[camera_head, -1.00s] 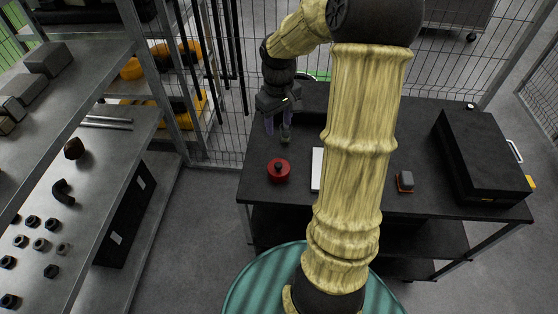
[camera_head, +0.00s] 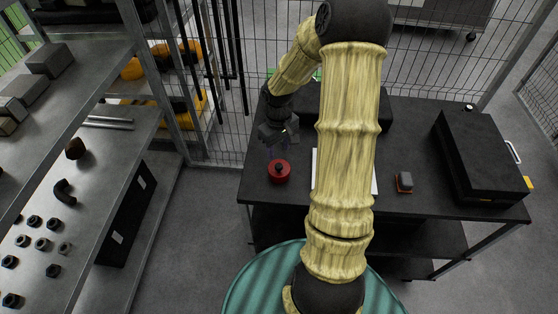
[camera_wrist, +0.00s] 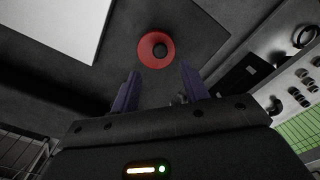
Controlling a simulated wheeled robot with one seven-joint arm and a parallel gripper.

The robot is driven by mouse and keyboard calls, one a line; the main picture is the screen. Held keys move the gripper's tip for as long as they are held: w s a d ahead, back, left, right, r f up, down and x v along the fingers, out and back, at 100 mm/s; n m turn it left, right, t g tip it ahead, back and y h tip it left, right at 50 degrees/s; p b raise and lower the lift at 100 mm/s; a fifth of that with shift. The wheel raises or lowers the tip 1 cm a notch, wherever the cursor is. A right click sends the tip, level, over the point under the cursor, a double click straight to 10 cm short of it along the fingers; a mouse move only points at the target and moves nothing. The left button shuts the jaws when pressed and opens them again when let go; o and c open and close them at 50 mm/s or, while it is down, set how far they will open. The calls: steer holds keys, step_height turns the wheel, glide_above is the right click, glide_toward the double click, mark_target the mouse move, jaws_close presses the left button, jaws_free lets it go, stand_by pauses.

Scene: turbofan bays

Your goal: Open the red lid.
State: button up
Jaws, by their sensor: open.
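The red lid (camera_head: 279,172) is a round red piece with a dark knob on top, at the left end of the dark table (camera_head: 430,205). It also shows in the wrist view (camera_wrist: 156,50), ahead of the fingertips and between their lines. My gripper (camera_head: 277,153) is just behind and above the lid in the head view. In the wrist view its two purple fingers (camera_wrist: 160,80) stand apart with nothing between them. I cannot tell the exact height of the fingertips over the knob. Whatever lies under the lid is hidden.
A white sheet (camera_head: 315,165) lies right of the lid, partly behind my arm. A small grey and orange block (camera_head: 404,182) and a large black case (camera_head: 484,155) are further right. Shelves (camera_head: 75,190) with several parts stand left. A wire fence (camera_head: 410,75) runs behind the table.

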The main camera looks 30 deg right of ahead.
mark_target(279, 165)
step_height(279, 165, down, 8)
steer(key=shift+r+p, duration=0.2)
steer(key=shift+p, duration=0.2)
jaws_close()
